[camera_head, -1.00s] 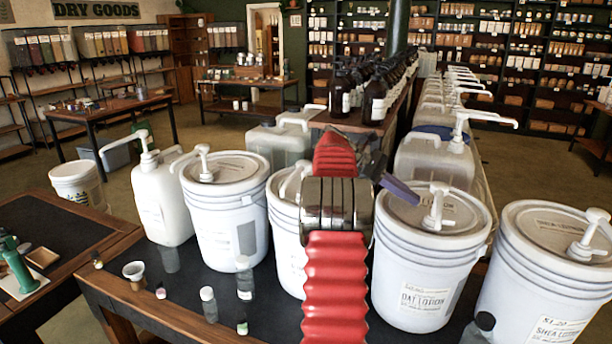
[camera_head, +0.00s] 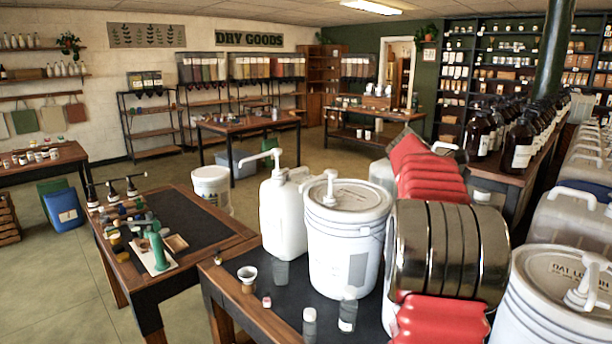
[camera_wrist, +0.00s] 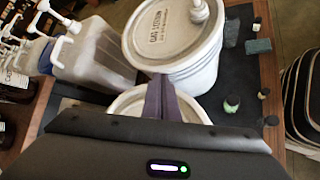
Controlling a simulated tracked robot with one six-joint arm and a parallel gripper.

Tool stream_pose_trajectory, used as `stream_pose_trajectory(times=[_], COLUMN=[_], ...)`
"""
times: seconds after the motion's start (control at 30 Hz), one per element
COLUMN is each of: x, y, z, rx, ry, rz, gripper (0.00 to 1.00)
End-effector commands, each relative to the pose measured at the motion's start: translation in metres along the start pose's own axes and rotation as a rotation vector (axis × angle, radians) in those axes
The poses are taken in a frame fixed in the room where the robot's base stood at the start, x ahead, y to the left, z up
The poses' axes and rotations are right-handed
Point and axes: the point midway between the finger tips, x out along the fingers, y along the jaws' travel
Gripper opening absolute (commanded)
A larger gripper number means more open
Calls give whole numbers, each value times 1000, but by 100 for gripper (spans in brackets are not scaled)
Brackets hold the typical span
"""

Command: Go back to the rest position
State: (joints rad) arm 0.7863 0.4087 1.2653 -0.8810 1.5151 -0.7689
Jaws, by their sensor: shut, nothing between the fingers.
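My gripper (camera_wrist: 163,88) shows in the wrist view as two dark fingers pressed together, shut and empty. It is above or in front of a white bucket (camera_wrist: 128,102), mostly hidden below it; I cannot tell the gap. A lidded white pump bucket (camera_wrist: 185,62) stands just beyond. In the head view my red, metal-jointed arm is bent up at the right of centre and hides my gripper. A pump bucket (camera_head: 345,238) stands left of the arm, and the oat lotion bucket (camera_head: 560,300) stands right of it.
A white pump jug (camera_head: 283,215) and small bottles (camera_head: 347,315) stand on the dark bench (camera_head: 290,292). A side table (camera_head: 190,225) holds a green press (camera_head: 157,250). Brown bottles (camera_head: 520,145) line a shelf at right. Open floor (camera_head: 60,290) lies at the left.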

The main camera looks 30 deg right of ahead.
Motion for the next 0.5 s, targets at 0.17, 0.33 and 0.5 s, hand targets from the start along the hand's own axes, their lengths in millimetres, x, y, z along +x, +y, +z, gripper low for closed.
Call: stream_pose_trajectory(times=[0.17,0.33,0.5], x=[-63,-112,-158], y=[-16,-33,-54], z=[-14,-21,-26], rx=[62,118,169], ry=[155,293,428], rz=[77,125,157], gripper=[0,0,0])
